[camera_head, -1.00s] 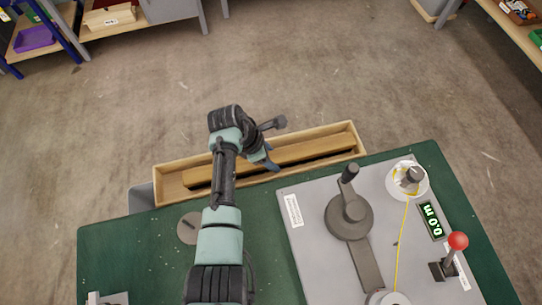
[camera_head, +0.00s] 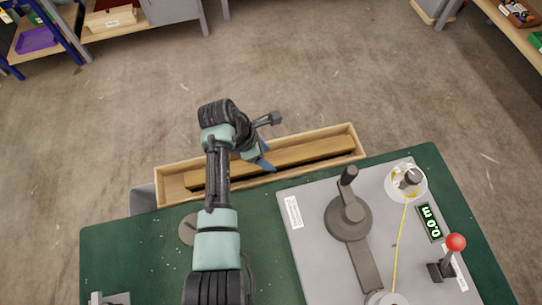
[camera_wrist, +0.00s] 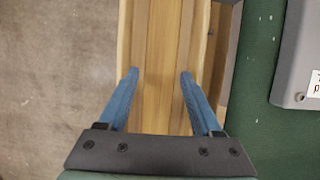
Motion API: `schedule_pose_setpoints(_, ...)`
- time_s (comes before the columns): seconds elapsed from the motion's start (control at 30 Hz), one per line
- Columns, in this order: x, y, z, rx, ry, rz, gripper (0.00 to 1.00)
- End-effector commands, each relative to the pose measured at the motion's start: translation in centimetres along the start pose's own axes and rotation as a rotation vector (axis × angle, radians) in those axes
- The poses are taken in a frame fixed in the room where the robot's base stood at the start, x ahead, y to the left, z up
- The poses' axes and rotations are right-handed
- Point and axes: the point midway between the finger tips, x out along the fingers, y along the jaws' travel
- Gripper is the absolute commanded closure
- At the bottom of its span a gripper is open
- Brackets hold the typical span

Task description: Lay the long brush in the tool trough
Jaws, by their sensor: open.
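The tool trough (camera_head: 341,131) is a long, open, light-wood box along the far edge of the green table. The long brush (camera_head: 312,152), a wooden bar with a dark strip along its near side, lies lengthwise inside it. The brush also shows in the wrist view (camera_wrist: 160,45), running between the trough walls. My gripper (camera_head: 264,163) is over the middle of the trough. In the wrist view its two blue fingers (camera_wrist: 159,74) are apart, with the wood of the brush showing between them and nothing held. My arm hides part of the trough's left half.
A grey machine plate (camera_head: 310,250) with a crank (camera_head: 347,215), a yellow-threaded spool (camera_head: 406,181) and a red-knobbed lever (camera_head: 456,242) fills the table's right side. Open floor lies beyond the trough, with shelves (camera_head: 60,45) at the far left.

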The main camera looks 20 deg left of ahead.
Motion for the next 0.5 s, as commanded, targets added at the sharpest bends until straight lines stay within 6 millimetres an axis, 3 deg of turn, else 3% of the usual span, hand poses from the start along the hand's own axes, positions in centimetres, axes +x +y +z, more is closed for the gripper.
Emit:
schedule_pose_setpoints(0.03, -1.5, 0.1, 0.1, 0.000, -0.002, 0.004, 0.34)
schedule_pose_setpoints(0.2, -5.1, 0.1, 0.1, 0.001, -0.001, 0.004, 0.34)
schedule_pose_setpoints(0.5, -8.5, 0.1, 0.0, 0.000, 0.000, 0.001, 0.34)
